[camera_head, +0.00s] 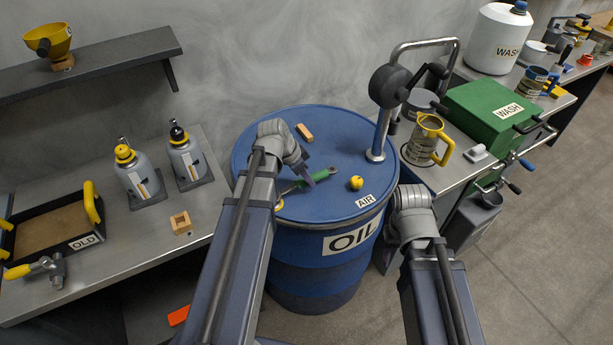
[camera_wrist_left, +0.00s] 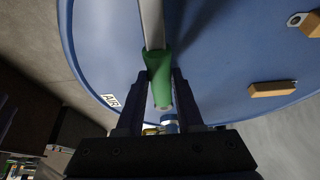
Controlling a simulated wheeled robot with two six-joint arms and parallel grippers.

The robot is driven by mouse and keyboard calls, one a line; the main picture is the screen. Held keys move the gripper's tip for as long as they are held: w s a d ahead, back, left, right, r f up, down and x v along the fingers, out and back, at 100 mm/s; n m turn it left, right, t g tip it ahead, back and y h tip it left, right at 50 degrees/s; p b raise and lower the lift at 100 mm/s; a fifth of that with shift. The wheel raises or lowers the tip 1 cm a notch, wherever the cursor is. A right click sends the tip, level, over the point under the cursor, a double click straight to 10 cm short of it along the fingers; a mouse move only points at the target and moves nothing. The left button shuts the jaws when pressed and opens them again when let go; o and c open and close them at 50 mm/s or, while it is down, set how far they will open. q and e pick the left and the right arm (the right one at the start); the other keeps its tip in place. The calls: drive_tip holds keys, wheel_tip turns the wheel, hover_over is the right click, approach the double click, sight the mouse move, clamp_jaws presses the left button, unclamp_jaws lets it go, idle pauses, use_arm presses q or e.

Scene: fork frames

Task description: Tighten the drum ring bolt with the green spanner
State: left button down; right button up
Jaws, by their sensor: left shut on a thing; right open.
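My left gripper (camera_head: 306,178) is shut on the green spanner (camera_head: 321,174) above the lid of the blue oil drum (camera_head: 340,150). In the left wrist view, the spanner's green handle (camera_wrist_left: 158,68) sits between the fingers, and its grey shank runs to the top edge. In the head view, the grey end points left toward the rim, where a small yellow part (camera_head: 279,205) shows beside my arm. I cannot tell whether the spanner touches the ring bolt. My right gripper (camera_head: 412,200) is open at the drum's right, its fingers mostly hidden by the wrist.
On the lid are a yellow knob (camera_head: 356,183), a wooden block (camera_head: 304,132) and a pump pipe (camera_head: 376,150). A bench with bottles and a tray (camera_head: 90,238) stands left. A mug (camera_head: 427,140) and green box (camera_head: 495,115) stand right.

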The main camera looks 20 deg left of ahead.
use_arm(q)
drive_tip(key=shift+f+b, duration=1.15)
idle(0.8)
drive_tip(key=c, duration=1.1)
unclamp_jaws()
drive_tip(key=shift+r, duration=0.1)
clamp_jaws()
drive_tip(key=shift+s+d+m+g+h, duration=0.25)
drive_tip(key=shift+s+d+m, duration=0.35)
drive_tip(key=shift+m, duration=0.25)
drive_tip(key=shift+s+d+m+g+h, duration=0.2)
drive_tip(key=shift+s+d+m, duration=0.25)
drive_tip(key=shift+s+m, duration=0.3)
drive_tip(key=shift+w, duration=0.2)
